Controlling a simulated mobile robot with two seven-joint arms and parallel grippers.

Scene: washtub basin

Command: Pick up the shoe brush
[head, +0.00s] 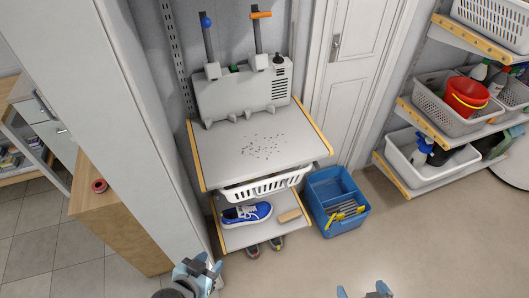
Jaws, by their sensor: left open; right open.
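A small tan block that looks like the shoe brush (289,215) lies on the lower grey shelf, right of a blue shoe (246,214) with a white sole. Its bristles cannot be made out. My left gripper (209,263) is open and empty at the bottom, in front of and left of the shelf. My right gripper (361,290) is open at the bottom edge, right of the shelf; only its fingertips show. Both are well apart from the brush.
A white basket (265,187) hangs over the lower shelf, below a speckled grey worktop (225,150). A blue bin (338,215) stands right of the shelf. A white wall panel is at left. Dark shoes (276,243) sit beneath. The floor at front right is clear.

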